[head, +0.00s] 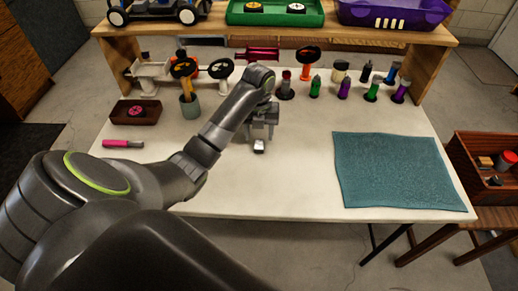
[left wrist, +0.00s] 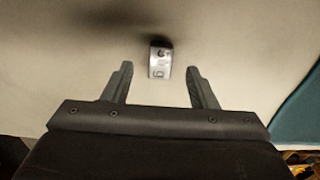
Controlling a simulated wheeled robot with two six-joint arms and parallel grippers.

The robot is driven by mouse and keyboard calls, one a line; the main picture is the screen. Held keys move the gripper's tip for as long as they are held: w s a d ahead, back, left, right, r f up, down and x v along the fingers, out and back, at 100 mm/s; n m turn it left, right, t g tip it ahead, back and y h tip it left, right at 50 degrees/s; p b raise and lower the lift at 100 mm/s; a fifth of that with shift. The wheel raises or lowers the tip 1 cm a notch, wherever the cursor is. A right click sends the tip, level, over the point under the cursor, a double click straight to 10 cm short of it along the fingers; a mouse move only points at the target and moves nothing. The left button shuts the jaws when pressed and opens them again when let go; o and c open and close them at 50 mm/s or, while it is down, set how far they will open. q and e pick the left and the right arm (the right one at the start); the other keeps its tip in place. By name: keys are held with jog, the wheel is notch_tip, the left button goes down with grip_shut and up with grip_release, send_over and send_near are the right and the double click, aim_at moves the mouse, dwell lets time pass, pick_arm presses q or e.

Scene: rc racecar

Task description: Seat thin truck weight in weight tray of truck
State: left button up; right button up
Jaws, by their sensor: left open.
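A small silver weight (head: 259,146) lies on the white table near its middle. It also shows in the left wrist view (left wrist: 160,61), with dark marks on its face, between and just beyond the fingertips. My left gripper (head: 262,130) is open above and slightly behind the weight, and its two fingers (left wrist: 158,78) are apart with nothing between them. A truck chassis (head: 155,12) with blue and black parts stands on the wooden shelf at the top left, cut off by the picture edge. Its weight tray cannot be made out. My right gripper is not in view.
A teal mat (head: 398,170) lies at the right. Several colored bottles (head: 343,86) and tools stand along the back. A brown tray (head: 136,112) and a pink marker (head: 122,144) lie at the left. The front middle of the table is clear.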

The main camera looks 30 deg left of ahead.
aim_at(259, 143)
pick_arm(q)
notch_tip(259, 143, down, 4)
jog(key=shift+r, duration=0.1)
jog(key=c, duration=1.1)
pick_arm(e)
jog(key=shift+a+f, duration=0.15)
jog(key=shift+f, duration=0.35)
pick_arm(q)
jog(key=shift+c, duration=0.2)
